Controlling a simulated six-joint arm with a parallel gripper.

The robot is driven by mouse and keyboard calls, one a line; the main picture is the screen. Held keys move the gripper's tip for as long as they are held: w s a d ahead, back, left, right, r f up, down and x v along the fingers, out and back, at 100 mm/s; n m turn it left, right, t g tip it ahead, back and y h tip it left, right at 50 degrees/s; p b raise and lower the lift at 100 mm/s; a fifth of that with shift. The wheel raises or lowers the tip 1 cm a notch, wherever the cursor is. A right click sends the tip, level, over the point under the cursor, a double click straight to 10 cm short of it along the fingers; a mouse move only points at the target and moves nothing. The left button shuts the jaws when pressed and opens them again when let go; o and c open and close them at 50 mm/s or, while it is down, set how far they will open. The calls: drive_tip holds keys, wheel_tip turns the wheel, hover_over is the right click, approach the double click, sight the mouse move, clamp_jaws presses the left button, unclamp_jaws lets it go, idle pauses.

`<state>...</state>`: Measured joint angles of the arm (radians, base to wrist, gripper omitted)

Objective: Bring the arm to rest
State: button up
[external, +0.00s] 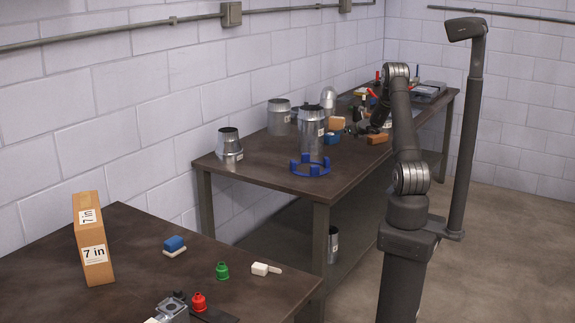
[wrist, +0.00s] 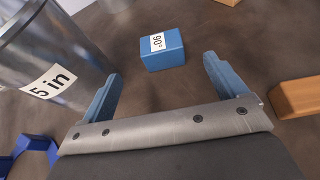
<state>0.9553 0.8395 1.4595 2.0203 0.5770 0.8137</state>
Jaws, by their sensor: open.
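My gripper (wrist: 161,92) is open in the wrist view, with its two blue-grey fingers spread wide and nothing between them. A blue block (wrist: 163,48) with a white label reading 90° lies on the dark table beyond the fingertips. A metal duct cylinder (wrist: 40,60) labelled 5 in stands left of the left finger. In the external view my arm reaches over the far workbench (external: 265,177), and my gripper (external: 352,130) is small and partly hidden near the blue block (external: 333,137).
A blue ring stand (external: 310,168) sits at the bench's front edge. A wooden block (wrist: 297,97) lies right of my gripper. Other ducts (external: 279,118) stand at the back.

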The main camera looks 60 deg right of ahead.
drive_tip(key=x, duration=1.2)
drive_tip(key=shift+a+f, duration=0.1)
drive_tip(key=shift+f, duration=0.25)
wheel_tip(320, 180, up, 5)
drive_tip(key=shift+s, duration=0.15)
drive_tip(key=s+d+r, duration=0.3)
drive_tip(key=s+r, duration=0.4)
drive_tip(key=s, duration=0.4)
wheel_tip(320, 180, up, 17)
drive_tip(key=n+y, duration=0.3)
drive_tip(key=y, duration=0.1)
hover_over(332, 134)
drive_tip(key=w+a, duration=0.2)
drive_tip(key=a, duration=0.8)
drive_tip(key=shift+d+r+t, duration=0.2)
drive_tip(key=shift+t, duration=0.2)
drive_tip(key=shift+o, duration=1.1)
